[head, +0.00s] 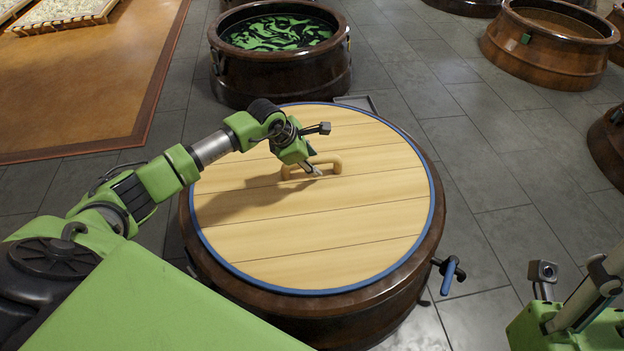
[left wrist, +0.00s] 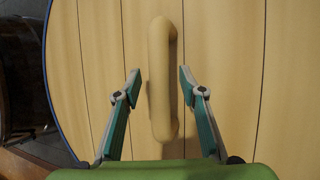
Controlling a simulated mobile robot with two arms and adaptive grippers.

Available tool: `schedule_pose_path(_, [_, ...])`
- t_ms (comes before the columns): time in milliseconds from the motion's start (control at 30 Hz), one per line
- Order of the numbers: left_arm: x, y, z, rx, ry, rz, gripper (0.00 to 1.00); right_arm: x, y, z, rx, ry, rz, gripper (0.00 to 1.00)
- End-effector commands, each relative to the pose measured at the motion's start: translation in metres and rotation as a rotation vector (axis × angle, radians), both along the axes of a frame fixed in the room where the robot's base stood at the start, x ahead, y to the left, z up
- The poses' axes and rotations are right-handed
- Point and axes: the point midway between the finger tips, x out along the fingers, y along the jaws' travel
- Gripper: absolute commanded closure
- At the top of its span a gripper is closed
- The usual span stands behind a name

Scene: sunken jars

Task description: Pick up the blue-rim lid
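The blue-rim lid (head: 310,245) is a round, pale wooden disc of planks with a blue edge. It lies on a large brown jar (head: 400,300) in the middle of the head view. Its raised wooden handle (head: 326,161) stands near the lid's centre. My left gripper (head: 316,170) is at the handle. In the left wrist view, the open fingers (left wrist: 161,85) are on either side of the handle (left wrist: 160,75), with a gap on both sides. My right arm shows at the lower right of the head view, but its fingers are not visible.
A jar with green-and-black contents (head: 276,35) stands behind the lidded jar. A blue-handled tap (head: 450,274) sticks out at its right side. Another brown jar (head: 550,45) stands at the upper right. Grey tiled floor (head: 490,210) is clear to the right.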

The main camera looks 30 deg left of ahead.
Motion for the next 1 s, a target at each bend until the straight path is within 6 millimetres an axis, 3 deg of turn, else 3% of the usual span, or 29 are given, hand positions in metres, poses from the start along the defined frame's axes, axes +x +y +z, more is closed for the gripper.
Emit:
schedule_pose_path(200, [0.001, 0.000, 0.000, 0.000, -0.002, -0.001, 0.62, 0.000, 0.000, 0.000, 0.000, 0.001, 0.000, 0.60])
schedule_pose_path(333, [0.001, 0.000, 0.000, 0.000, -0.001, 0.000, 0.96, 0.000, 0.000, 0.000, 0.000, 0.001, 0.000, 0.60])
schedule_pose_path(367, [0.001, 0.000, 0.000, 0.000, -0.001, 0.000, 1.00, 0.000, 0.000, 0.000, 0.000, 0.001, 0.000, 0.60])
schedule_pose_path(767, [0.004, -0.001, 0.007, -0.005, -0.013, 0.002, 1.00, 0.000, 0.000, 0.002, 0.000, 0.001, 0.000, 0.60])
schedule_pose_path(1000, [0.005, 0.000, 0.029, -0.003, -0.015, 0.001, 1.00, 0.000, 0.000, 0.015, 0.000, 0.001, 0.000, 0.60])
